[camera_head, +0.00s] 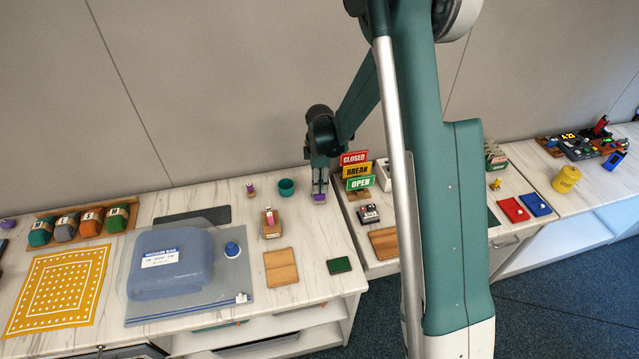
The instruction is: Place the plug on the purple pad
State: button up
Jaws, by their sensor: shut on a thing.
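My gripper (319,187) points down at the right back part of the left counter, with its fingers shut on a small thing. That thing is mostly hidden between the fingers; I take it to be the plug, but its shape cannot be made out. A small purple patch (319,197) shows right at the fingertips, low over the counter top; it appears to be the purple pad. I cannot tell whether the held thing touches it.
A teal cup (286,187) and a small purple-and-pink item (250,189) stand left of my gripper. A wooden block with a pink piece (270,220) is nearer. Closed, break and open signs (358,170) stand close on the right. Bare counter lies in front of my gripper.

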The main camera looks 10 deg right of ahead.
jog(key=shift+f, duration=0.15)
jog(key=o, duration=0.9)
jog(key=shift+s+r+b, duration=0.1)
jog(key=shift+r+b, duration=0.2)
jog(key=shift+r, duration=5.85)
jog(key=shift+s+r, duration=0.1)
